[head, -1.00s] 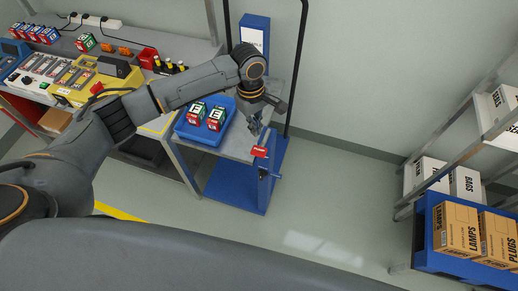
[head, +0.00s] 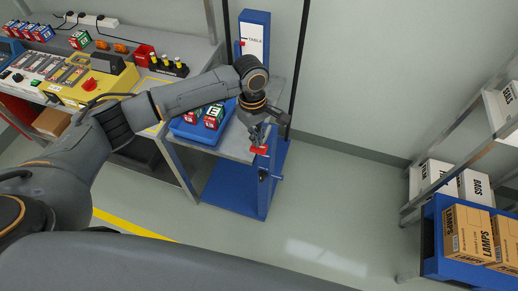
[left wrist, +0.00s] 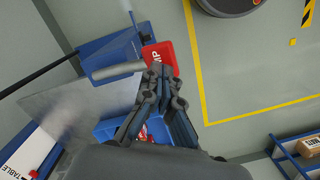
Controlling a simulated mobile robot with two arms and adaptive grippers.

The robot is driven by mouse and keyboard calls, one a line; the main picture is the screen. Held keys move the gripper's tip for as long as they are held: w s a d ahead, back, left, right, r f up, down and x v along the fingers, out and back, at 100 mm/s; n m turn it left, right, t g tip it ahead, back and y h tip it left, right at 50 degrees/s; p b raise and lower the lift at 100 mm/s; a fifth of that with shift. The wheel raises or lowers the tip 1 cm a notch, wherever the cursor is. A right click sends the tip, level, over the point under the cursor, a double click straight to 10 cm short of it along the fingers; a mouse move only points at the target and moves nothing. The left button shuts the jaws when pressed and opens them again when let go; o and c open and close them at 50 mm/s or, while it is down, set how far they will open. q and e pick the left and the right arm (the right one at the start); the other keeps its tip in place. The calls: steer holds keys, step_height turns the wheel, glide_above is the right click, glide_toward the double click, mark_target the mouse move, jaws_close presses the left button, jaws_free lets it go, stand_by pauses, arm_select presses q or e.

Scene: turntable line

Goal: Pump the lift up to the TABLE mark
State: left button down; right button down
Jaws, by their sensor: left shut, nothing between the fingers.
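The lift is a blue frame (head: 234,196) with a grey top. Its white scale (head: 254,36) carries the word TABLE, with a small red pointer (head: 242,43) close beside that word; both also show at the lower left of the left wrist view. A red pump pad (head: 259,150) sits at the lift's near right corner. In the left wrist view the pad (left wrist: 160,56) shows the letters "MP"; the rest is behind my fingers. My left gripper (head: 261,143) is shut and empty, its tips at the pad; I cannot tell whether they touch. My right gripper is out of view.
A blue tray (head: 187,132) with red and green boxes stands on the lift top. A workbench with control panels (head: 92,82) is at the left. A shelf and a blue bin (head: 428,243) with cartons stand at the right. The floor between is clear.

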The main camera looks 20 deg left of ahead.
mark_target(264, 138)
arm_select(q)
steer(key=shift+s+f, duration=0.1)
steer(key=shift+f, duration=2.1)
steer(key=shift+a, duration=0.1)
steer(key=shift+w+a+r+p, duration=0.25)
steer(key=shift+w+a+p, duration=0.2)
steer(key=shift+a, duration=0.2)
steer(key=shift+w+a+r+p, duration=0.2)
steer(key=shift+w+a+p, duration=0.25)
steer(key=shift+a, duration=0.15)
